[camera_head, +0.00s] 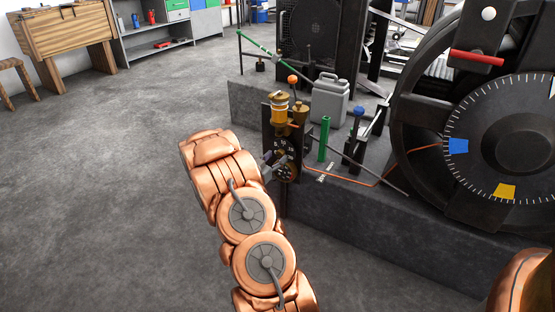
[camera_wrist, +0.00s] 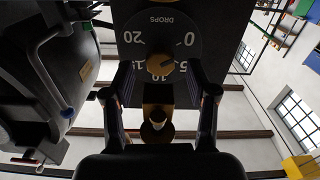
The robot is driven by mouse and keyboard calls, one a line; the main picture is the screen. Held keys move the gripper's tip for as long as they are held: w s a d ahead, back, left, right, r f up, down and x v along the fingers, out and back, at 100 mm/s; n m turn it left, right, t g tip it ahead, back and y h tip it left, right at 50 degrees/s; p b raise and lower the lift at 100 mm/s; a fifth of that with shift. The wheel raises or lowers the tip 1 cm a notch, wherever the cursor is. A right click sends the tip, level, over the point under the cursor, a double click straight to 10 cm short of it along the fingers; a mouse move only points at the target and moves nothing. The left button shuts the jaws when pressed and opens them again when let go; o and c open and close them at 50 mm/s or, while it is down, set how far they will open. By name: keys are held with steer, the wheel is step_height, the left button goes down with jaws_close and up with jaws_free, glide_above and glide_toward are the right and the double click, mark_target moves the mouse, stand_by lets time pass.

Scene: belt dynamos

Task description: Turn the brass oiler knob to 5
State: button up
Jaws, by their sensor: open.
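The brass oiler knob (camera_wrist: 160,65) sits on a black dial plate (camera_wrist: 160,25) in the wrist view, marked DROPS with white numbers. The 20 is at the left and the 0 at the right; other numbers lie along the knob's lower edge, partly covered. I cannot tell surely which number the knob points at. My gripper (camera_wrist: 159,80) is open, one finger on each side of the knob; contact cannot be made out. In the head view my gripper (camera_head: 273,164) is at the dial plate (camera_head: 285,145), below the oiler's amber and brass cup (camera_head: 280,107), and partly covers it.
A grey jerrycan (camera_head: 330,103) stands behind the oiler. A green post (camera_head: 324,139) and a blue-knobbed lever (camera_head: 358,112) rise to the right, before a large black wheel (camera_head: 425,150). An orange cable (camera_head: 375,183) runs along the plinth. Open floor lies left.

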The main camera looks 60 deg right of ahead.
steer(key=shift+d, duration=0.85)
steer(key=shift+c, duration=0.2)
jaws_close()
steer(key=shift+m, duration=0.4)
steer(key=m, duration=0.9)
steer(key=shift+f+b, duration=0.15)
steer(key=shift+b, duration=0.2)
steer(key=shift+m+b, duration=0.3)
steer(key=shift+m, duration=0.7)
